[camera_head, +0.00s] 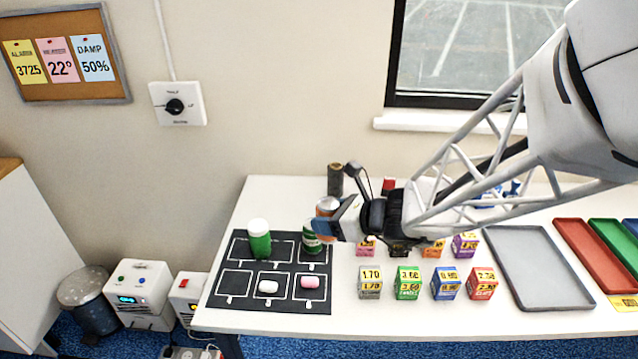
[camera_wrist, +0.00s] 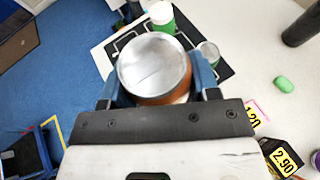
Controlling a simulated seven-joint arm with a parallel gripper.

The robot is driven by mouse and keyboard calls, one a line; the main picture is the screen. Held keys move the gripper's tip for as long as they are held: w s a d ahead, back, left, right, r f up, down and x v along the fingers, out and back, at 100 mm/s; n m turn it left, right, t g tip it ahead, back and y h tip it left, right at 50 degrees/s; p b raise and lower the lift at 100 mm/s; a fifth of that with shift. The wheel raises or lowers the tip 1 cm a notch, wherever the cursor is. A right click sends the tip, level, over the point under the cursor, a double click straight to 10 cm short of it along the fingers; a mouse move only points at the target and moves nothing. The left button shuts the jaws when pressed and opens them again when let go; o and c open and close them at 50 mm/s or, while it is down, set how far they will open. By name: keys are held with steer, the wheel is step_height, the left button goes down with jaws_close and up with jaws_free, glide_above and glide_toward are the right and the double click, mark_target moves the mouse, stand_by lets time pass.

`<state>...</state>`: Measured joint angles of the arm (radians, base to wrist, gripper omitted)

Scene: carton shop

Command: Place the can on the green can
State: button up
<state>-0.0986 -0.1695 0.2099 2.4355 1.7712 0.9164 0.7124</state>
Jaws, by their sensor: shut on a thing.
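My gripper (camera_head: 336,221) is shut on an orange can with a silver top (camera_head: 326,206), held upright or nearly so. In the wrist view the held can (camera_wrist: 153,68) sits between the blue fingers. The green can (camera_head: 312,238) stands on the black mat, just below and left of the held can in the head view. Its silver top (camera_wrist: 208,51) shows beyond the right finger in the wrist view. The held can and fingers overlap part of the green can in the head view. I cannot tell the gap between the cans.
A green bottle with a white cap (camera_head: 259,240) stands left on the black mat (camera_head: 237,285). A white and a pink lump (camera_head: 313,282) lie in front. Several price-marked boxes (camera_head: 408,283) stand right. A grey tray (camera_head: 535,270) lies farther right. A dark cylinder (camera_head: 335,179) stands behind.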

steer(key=shift+s+d+f, duration=0.1)
steer(key=shift+s+d, duration=0.15)
steer(key=shift+s, duration=0.45)
steer(key=shift+s+d+f, duration=0.1)
steer(key=shift+s+d, duration=0.1)
steer(key=shift+s, duration=0.55)
steer(key=shift+s+d, duration=0.25)
steer(key=shift+s, duration=0.45)
steer(key=w+a, duration=0.2)
steer(key=w, duration=0.5)
steer(key=w+a+f, duration=0.1)
steer(key=w+a, duration=0.2)
steer(key=w, duration=0.5)
steer(key=shift+a+f, duration=0.25)
steer(key=shift+f, duration=1.75)
steer(key=shift+f, duration=0.1)
